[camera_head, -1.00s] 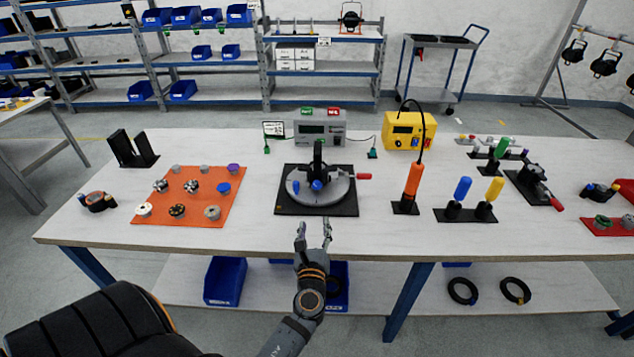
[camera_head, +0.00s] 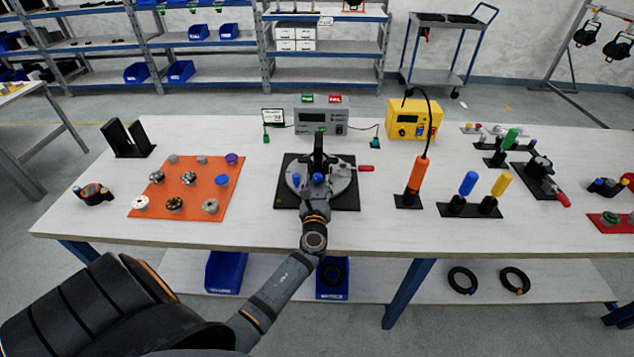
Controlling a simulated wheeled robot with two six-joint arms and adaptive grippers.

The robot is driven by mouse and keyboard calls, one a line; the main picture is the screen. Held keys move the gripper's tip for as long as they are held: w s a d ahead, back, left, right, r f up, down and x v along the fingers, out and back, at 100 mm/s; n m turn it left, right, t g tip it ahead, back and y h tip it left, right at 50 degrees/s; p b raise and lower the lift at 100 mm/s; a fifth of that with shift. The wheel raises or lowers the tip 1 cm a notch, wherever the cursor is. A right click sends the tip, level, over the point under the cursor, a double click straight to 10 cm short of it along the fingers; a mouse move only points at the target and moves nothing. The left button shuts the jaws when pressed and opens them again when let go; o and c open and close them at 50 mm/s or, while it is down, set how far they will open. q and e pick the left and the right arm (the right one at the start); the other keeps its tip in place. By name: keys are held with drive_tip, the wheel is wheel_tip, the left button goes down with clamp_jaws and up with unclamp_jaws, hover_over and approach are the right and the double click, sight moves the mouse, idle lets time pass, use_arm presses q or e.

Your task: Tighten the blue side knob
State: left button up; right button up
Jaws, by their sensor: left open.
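A round grey fixture (camera_head: 343,187) lies on a black square base plate (camera_head: 348,203) at the middle of the table, with a dark upright post (camera_head: 319,148) and a red-tipped handle on its right. A blue knob (camera_head: 318,177) shows at its near middle, and a second blue piece (camera_head: 296,180) sits just left of it. My left gripper (camera_head: 317,190) is open at the near side of the fixture, close to the middle blue knob. Whether its fingers touch the knob, I cannot tell. My right gripper is out of view.
An orange mat (camera_head: 150,207) with several small knobs lies to the left. A grey meter (camera_head: 320,116) and a yellow unit (camera_head: 409,119) stand behind.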

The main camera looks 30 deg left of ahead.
use_arm(q)
drive_tip(key=shift+w+a, duration=0.15)
drive_tip(key=shift+w, duration=0.2)
clamp_jaws()
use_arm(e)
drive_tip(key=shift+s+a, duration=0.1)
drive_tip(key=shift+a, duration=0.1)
